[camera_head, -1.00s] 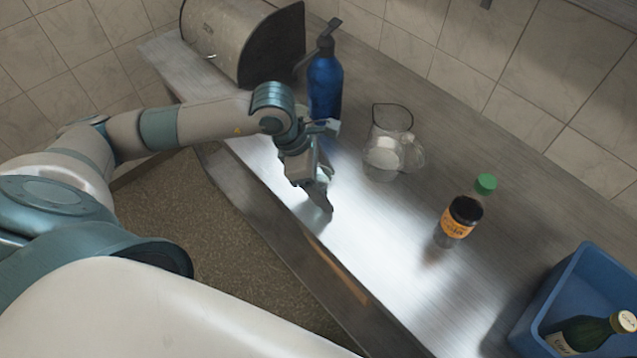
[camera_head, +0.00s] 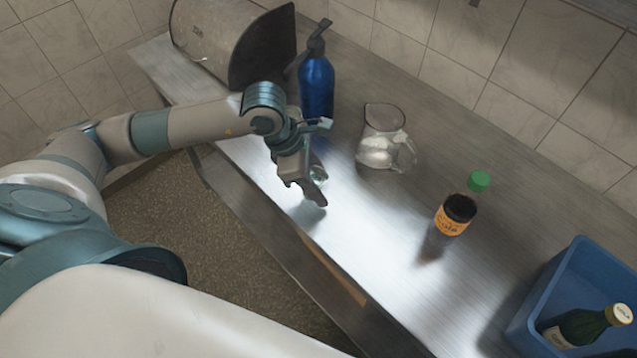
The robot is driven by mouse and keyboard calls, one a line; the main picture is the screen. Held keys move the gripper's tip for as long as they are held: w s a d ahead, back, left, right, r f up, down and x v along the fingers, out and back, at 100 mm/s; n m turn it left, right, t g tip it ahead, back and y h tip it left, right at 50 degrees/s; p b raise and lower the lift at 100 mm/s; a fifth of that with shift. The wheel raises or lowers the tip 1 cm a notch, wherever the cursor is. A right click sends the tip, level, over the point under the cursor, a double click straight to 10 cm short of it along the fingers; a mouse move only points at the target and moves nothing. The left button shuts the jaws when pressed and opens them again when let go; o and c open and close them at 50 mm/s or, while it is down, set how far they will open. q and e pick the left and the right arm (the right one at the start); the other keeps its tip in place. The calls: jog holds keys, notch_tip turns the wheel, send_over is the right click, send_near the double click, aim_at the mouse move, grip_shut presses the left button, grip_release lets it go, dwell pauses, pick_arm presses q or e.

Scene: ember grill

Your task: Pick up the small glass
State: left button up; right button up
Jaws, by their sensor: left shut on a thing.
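The small glass (camera_head: 319,173) is a clear, faint shape at my left gripper, mostly hidden behind the fingers. My left gripper (camera_head: 312,190) is shut on it, fingers pointing down over the front part of the metal counter. A shadow lies on the counter just below the fingertips. I cannot tell whether the glass is clear of the counter. My right gripper is not in view.
A blue siphon bottle (camera_head: 317,88) stands just behind my left gripper. A clear glass jug (camera_head: 383,138) and a dark bottle with a green cap (camera_head: 456,215) stand to the right. A blue crate (camera_head: 548,289) holds a bottle. The counter (camera_head: 345,235) is bare in front.

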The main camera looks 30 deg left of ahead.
aim_at(319, 175)
pick_arm(q)
jog(key=shift+r, duration=0.1)
jog(key=shift+r+b, duration=0.85)
jog(key=shift+r, duration=0.65)
jog(key=shift+s+d+r, duration=0.1)
jog(key=shift+r, duration=0.2)
jog(key=s+d+r+p, duration=0.2)
jog(key=s+r+p, duration=0.1)
jog(key=s+p, duration=0.2)
jog(key=s+d+r+p, duration=0.2)
jog(key=s+r+p, duration=0.2)
jog(key=p, duration=0.4)
jog(key=shift+s+d+p, duration=0.3)
jog(key=shift+s+p, duration=0.1)
jog(key=shift+s, duration=0.25)
jog(key=shift+f, duration=0.15)
